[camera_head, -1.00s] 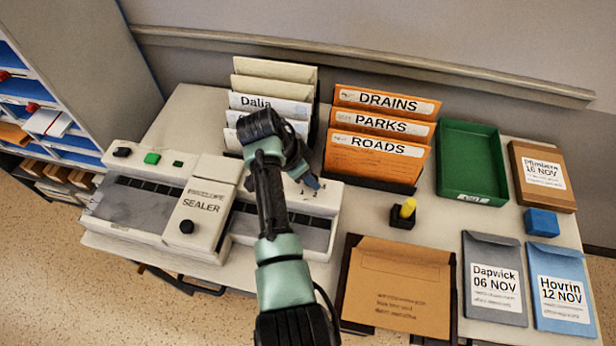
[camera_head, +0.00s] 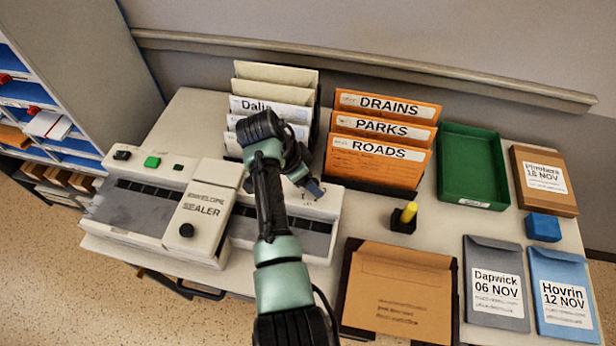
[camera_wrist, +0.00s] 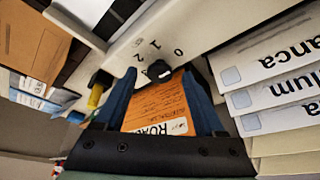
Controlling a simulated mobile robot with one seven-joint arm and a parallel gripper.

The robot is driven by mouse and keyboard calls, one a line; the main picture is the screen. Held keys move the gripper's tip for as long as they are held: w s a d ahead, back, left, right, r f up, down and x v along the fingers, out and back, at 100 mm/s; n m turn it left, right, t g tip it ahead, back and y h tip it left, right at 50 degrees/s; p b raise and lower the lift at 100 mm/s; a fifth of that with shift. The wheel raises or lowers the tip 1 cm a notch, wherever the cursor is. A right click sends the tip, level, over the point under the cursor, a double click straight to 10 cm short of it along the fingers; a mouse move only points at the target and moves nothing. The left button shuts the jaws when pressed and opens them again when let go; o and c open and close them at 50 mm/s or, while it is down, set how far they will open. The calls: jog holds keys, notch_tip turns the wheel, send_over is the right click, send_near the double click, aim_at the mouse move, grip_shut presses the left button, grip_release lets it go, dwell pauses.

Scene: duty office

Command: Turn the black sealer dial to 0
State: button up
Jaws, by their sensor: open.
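The envelope sealer (camera_head: 205,205) is a long pale machine at the left of the table. Its black dial (camera_wrist: 158,70) shows in the wrist view on the pale panel, with the digits 0, 1 and 2 printed around it. I cannot tell for sure which digit the dial points to. In the head view my gripper (camera_head: 312,189) is over the sealer's right end.
The sealer's top also bears a black knob (camera_head: 186,230) and a green button (camera_head: 152,162). White folders (camera_head: 270,105) and orange folders (camera_head: 378,160) stand close behind my gripper. A yellow-topped stamp (camera_head: 404,217) and a brown envelope (camera_head: 400,290) lie to the right.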

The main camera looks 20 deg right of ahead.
jog(key=shift+r, duration=0.1)
jog(key=w+v, duration=0.1)
jog(key=v, duration=1.1)
jog(key=shift+s+r+b, duration=0.35)
jog(key=shift+s+r, duration=0.1)
jog(key=shift+s, duration=0.1)
jog(key=shift+a, duration=0.1)
jog(key=w+a+r+n+t, duration=0.1)
jog(key=w+r+n+t, duration=0.25)
jog(key=r, duration=0.35)
jog(key=w+a+r+n+t, duration=0.1)
jog(key=w+r+n+t, duration=0.1)
jog(key=w+r+t, duration=0.4)
notch_tip(320, 180, up, 14)
jog(key=s+a+n+t, duration=0.2)
jog(key=n+t, duration=0.1)
jog(key=t, duration=0.2)
jog(key=s+a+r+n+t+y, duration=0.2)
jog(key=s+r+t, duration=0.4)
jog(key=s+r, duration=0.3)
jog(key=s+a+r+n+t+y, duration=0.2)
jog(key=s+a+r+n+t, duration=0.2)
jog(key=s+r, duration=0.6)
notch_tip(320, 180, up, 5)
jog(key=shift+a+r+n+t+y, duration=0.3)
jog(key=shift+n+t, duration=0.45)
jog(key=shift+t, duration=0.3)
jog(key=shift+s, duration=0.1)
